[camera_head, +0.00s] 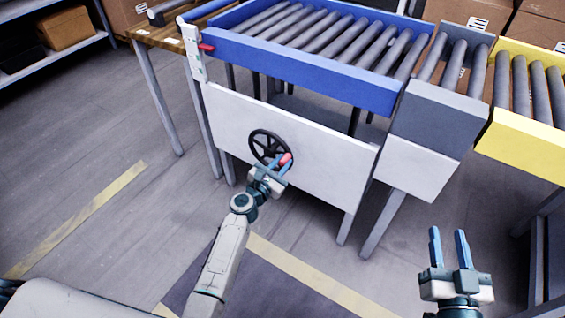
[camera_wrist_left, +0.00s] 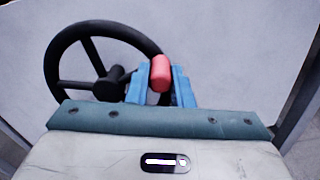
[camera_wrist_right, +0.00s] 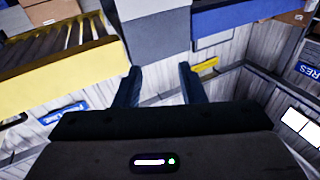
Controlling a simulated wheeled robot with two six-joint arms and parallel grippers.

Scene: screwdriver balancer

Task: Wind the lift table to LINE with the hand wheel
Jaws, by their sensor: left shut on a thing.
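The black hand wheel (camera_head: 253,143) is on the white front panel of the lift table (camera_head: 300,72), which has a blue frame and grey rollers. The wheel's red handle knob (camera_head: 286,158) is at the wheel's right side. My left gripper (camera_head: 279,165) is shut on the knob; in the left wrist view the red knob (camera_wrist_left: 161,72) shows between the blue fingers, at the right of the wheel (camera_wrist_left: 57,58). A red pointer (camera_head: 207,47) sits by a white upright strip (camera_head: 191,45) at the table's left corner; its marks are too small to read. My right gripper (camera_head: 448,245) is open and empty.
A grey roller section (camera_head: 440,115) and a yellow conveyor (camera_head: 525,145) stand to the right of the lift table. A wooden bench (camera_head: 155,36) is at the left. Cardboard boxes stand behind. The floor in front is clear, with yellow tape lines.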

